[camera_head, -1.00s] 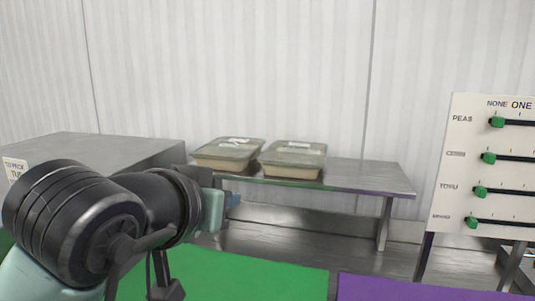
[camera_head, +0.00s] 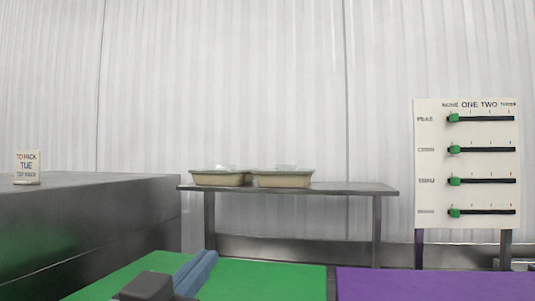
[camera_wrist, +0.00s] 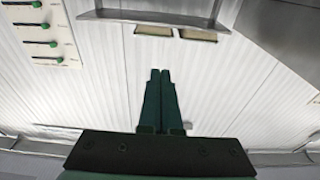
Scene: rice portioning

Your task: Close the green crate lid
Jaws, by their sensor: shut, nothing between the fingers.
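A flat green panel (camera_head: 262,282) shows along the bottom of the head view, left of a purple panel (camera_head: 430,284). The green one may be the crate lid; the crate's walls and any hinge are not in view, so I cannot tell how the lid stands. My gripper (camera_wrist: 160,72) shows in the wrist view with its two dark green fingers side by side, shut and empty. It touches nothing that I can see, with the pale wall behind it.
A blue bar (camera_head: 194,272) crosses the green panel. A grey counter (camera_head: 90,225) with a small sign (camera_head: 27,167) is at left. A slider board (camera_head: 466,165) stands at right.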

